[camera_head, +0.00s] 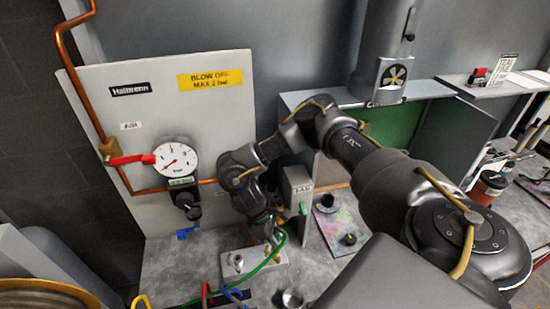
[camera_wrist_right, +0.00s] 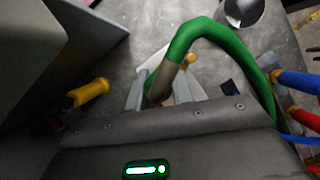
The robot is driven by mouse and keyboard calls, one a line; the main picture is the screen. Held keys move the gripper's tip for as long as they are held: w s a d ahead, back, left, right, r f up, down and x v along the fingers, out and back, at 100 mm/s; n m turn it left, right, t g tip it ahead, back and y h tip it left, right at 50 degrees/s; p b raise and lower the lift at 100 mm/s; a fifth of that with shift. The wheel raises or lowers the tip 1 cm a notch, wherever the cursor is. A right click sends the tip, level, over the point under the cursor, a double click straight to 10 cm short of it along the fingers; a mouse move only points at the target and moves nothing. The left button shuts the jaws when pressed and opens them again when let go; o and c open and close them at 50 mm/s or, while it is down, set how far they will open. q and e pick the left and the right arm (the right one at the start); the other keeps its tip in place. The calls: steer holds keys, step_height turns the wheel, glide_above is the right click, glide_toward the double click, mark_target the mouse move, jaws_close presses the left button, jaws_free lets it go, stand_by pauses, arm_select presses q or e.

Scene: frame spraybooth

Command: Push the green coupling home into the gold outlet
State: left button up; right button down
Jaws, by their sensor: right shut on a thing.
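The green hose (camera_head: 277,254) curves up from the bench to my right gripper (camera_head: 270,236). In the wrist view, the green hose (camera_wrist_right: 212,30) arches to a dull tan end piece (camera_wrist_right: 163,83) between the fingers of my right gripper (camera_wrist_right: 160,92), which is shut on it. The green coupling is mostly hidden by the fingers. A small gold knob (camera_wrist_right: 190,58) shows just beyond the right finger; I cannot tell whether it is the outlet or whether the coupling touches it. A metal block (camera_head: 238,262) with fittings sits below the gripper. My left gripper is not in view.
A panel with a gauge (camera_head: 176,160) and red lever (camera_head: 132,159) stands behind. A grey box (camera_head: 298,187) is close right of the gripper. Red (camera_wrist_right: 305,119) and blue (camera_wrist_right: 297,80) hose ends are nearby. A metal cup (camera_head: 292,298) stands in front.

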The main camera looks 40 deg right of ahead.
steer(key=shift+f+b, duration=0.3)
steer(key=shift+f, duration=0.2)
